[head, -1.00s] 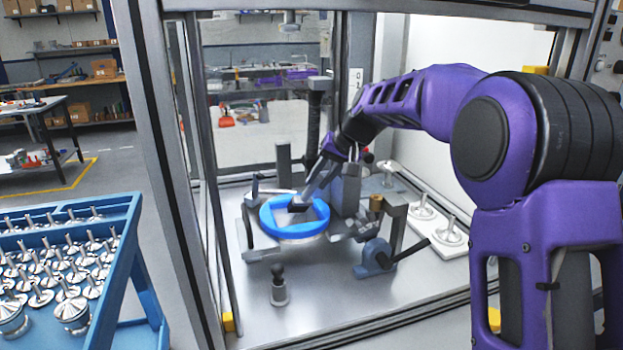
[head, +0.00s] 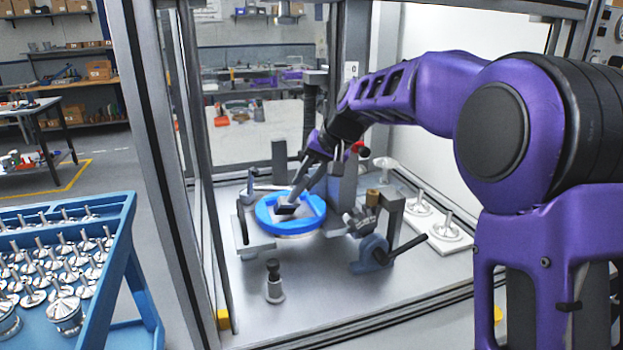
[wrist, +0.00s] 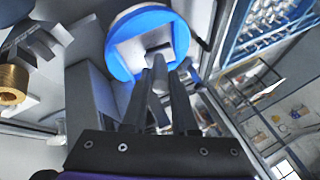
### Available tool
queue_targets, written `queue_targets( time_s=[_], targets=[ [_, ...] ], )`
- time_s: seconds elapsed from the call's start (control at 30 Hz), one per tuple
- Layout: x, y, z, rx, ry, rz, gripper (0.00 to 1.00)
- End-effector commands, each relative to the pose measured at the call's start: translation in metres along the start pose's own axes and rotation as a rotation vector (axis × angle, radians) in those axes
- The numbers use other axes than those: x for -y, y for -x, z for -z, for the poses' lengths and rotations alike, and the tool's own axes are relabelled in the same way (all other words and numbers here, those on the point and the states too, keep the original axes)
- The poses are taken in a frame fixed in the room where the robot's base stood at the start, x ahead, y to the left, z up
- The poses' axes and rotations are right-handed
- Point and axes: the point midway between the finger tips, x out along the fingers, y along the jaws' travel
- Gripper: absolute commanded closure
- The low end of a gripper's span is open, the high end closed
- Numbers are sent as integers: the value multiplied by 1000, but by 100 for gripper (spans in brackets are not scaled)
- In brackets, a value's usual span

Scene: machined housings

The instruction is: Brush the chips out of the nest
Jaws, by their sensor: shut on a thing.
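The nest is a round fixture with a bright blue ring (head: 314,222) and a grey recess inside it. It also shows at the top of the wrist view (wrist: 122,64). My gripper (head: 314,158) reaches down from the upper right and is shut on a brush with a pale grey handle (head: 301,187). The brush's dark head (head: 285,210) is low over the left part of the nest; whether it touches the floor cannot be told. In the wrist view the fingers of my gripper (wrist: 164,75) point at the nest. No chips can be made out at this size.
A clamp with a black lever (head: 408,246) stands right of the nest, and a small post (head: 273,283) in front. A white board (head: 455,243) with metal parts lies at right. A blue cart (head: 125,225) of parts stands outside the enclosure's frame post (head: 165,170).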

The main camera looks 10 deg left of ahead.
Motion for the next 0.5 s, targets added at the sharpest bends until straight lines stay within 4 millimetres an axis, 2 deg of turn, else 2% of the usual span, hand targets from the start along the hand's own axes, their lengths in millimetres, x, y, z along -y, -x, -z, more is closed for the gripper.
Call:
queue_targets(
  time_s=[0.5],
  targets=[
    [-35,12,16,0,-1,-1,100]
  ],
)
